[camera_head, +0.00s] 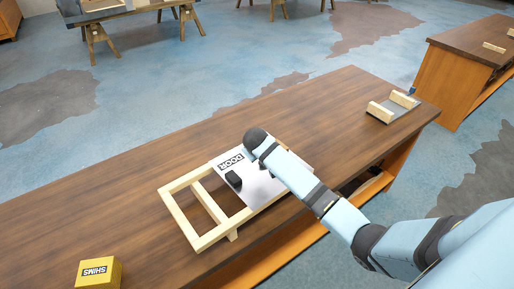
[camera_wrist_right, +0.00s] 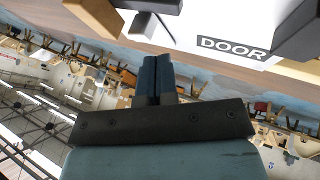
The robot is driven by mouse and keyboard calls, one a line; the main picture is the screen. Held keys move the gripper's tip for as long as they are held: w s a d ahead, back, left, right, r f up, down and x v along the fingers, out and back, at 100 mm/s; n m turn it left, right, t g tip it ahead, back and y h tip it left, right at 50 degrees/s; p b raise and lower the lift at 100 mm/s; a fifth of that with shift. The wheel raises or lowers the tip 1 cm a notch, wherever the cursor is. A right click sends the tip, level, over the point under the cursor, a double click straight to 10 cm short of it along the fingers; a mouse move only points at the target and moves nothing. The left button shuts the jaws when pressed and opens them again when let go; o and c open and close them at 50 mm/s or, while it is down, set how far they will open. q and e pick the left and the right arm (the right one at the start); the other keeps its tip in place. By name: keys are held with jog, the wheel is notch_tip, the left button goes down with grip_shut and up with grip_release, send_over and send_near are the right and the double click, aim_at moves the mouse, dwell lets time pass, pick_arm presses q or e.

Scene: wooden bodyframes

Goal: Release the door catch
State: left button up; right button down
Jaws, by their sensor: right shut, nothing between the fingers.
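The door (camera_head: 262,187) is a pale grey panel lettered DOOR, set in a light wooden frame (camera_head: 178,215) on the workbench. A black catch-like block (camera_head: 233,180) stands on the panel's left part. My right arm reaches in from the right over the panel and hides part of it. In the right wrist view my right gripper (camera_wrist_right: 156,62) is shut and empty, with the door panel (camera_wrist_right: 205,18) beyond its fingertips. A black piece (camera_wrist_right: 150,5) shows at the top edge there and another black piece (camera_wrist_right: 300,32) at the right. My left gripper is out of view.
Another bench (camera_head: 470,45) stands at upper right.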

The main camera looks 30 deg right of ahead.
jog(key=v, duration=0.7)
